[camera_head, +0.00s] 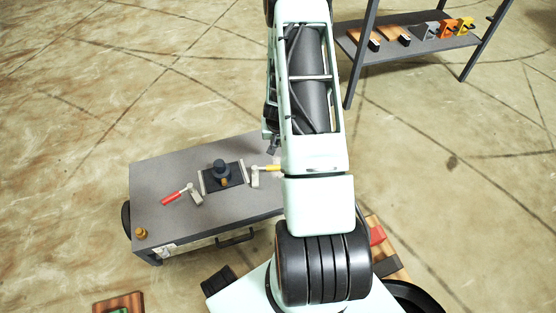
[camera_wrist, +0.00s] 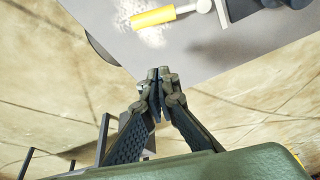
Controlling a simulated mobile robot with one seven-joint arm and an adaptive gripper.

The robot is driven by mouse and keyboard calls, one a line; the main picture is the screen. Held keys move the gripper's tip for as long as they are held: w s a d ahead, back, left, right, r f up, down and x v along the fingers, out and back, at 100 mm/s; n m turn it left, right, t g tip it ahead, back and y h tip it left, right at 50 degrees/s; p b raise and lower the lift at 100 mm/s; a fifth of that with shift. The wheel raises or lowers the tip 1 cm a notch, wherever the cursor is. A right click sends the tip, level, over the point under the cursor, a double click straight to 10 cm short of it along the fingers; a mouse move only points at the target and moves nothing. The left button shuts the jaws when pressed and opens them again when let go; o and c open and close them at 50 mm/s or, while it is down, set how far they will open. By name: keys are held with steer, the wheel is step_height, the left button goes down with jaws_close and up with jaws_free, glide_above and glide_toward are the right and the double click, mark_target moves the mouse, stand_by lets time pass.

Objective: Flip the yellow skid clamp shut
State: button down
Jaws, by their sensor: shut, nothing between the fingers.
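The yellow skid clamp (camera_head: 256,178) stands on the grey cart top, just right of the dark skid (camera_head: 211,184). Its yellow handle points right, away from the skid, and my arm partly hides its end. The yellow handle (camera_wrist: 153,17) also shows at the top of the wrist view, with a pale metal lever at its right end. My gripper (camera_wrist: 158,73) is shut and empty, its fingertips near the cart's edge and apart from the handle. In the head view my gripper (camera_head: 273,146) is partly hidden by my arm, close to the handle.
A red-handled clamp (camera_head: 175,197) stands left of the skid, which carries a dark round part (camera_head: 221,170). The grey cart (camera_head: 160,225) has a small brass-coloured part (camera_head: 141,233) at its front left corner. A shelf (camera_head: 410,47) with several parts stands behind right.

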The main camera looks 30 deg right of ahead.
steer(key=b+x, duration=0.4)
steer(key=x, duration=0.6)
steer(key=shift+w+f, duration=0.1)
steer(key=shift+f, duration=0.3)
steer(key=s, duration=0.1)
steer(key=s+a+b, duration=0.1)
steer(key=shift+s+a, duration=0.2)
steer(key=shift+s, duration=0.2)
steer(key=shift+s+a, duration=0.25)
steer(key=shift+s, duration=0.05)
steer(key=shift+a+r, duration=0.1)
